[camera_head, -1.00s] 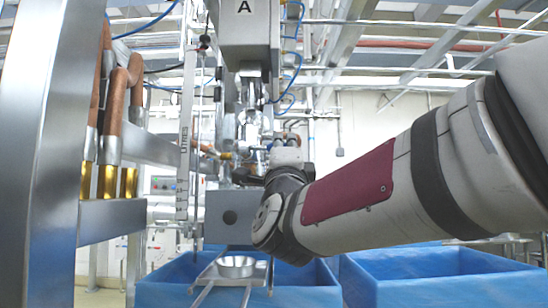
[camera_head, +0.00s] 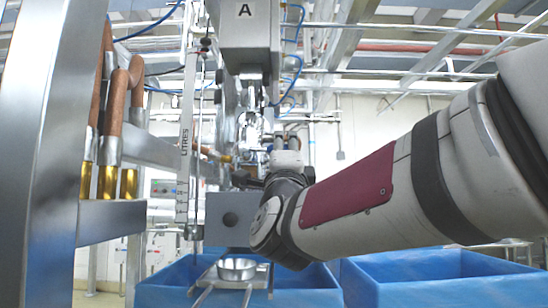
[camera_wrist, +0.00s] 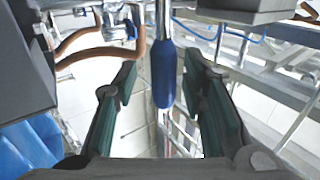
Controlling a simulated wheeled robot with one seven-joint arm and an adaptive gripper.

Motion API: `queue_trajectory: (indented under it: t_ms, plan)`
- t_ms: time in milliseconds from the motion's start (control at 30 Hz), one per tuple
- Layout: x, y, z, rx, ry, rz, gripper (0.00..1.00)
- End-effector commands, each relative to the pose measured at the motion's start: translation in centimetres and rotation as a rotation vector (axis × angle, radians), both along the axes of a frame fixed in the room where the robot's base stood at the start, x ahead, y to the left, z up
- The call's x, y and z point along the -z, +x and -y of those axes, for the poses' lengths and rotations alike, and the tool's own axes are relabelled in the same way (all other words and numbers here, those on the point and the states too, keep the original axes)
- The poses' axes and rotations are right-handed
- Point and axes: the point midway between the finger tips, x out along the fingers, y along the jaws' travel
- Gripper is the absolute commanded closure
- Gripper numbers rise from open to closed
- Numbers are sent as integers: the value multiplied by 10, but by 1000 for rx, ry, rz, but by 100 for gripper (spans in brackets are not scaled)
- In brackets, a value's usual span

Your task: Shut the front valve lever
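The valve lever with a blue grip (camera_wrist: 163,75) hangs upright in the middle of the wrist view. My gripper (camera_wrist: 161,66) is open, with one dark green-padded finger on each side of the blue grip. Clear gaps show between the grip and both fingers; how deep it sits between them is hard to tell. In the head view my gripper (camera_head: 244,180) is small and dark, beside the metal valve body (camera_head: 250,130) under the box marked A (camera_head: 245,35). The lever cannot be made out in that view.
A steel frame post (camera_head: 55,150) with copper pipes (camera_head: 112,125) stands at left. A grey block (camera_head: 228,218) and a metal dish (camera_head: 237,268) on a small bracket lie below the valve. Blue bins (camera_head: 440,280) stand beneath. Copper pipes (camera_wrist: 95,52) also show in the wrist view.

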Motion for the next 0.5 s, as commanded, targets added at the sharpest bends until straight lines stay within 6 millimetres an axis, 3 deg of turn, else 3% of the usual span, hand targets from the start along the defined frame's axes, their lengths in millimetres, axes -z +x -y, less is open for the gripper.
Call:
queue_trajectory:
  t_ms: [167, 500]
  plan:
    - [10, -16, -2, -2, -1, 0, 62]
    - [48, -73, -5, -3, -2, -1, 62]
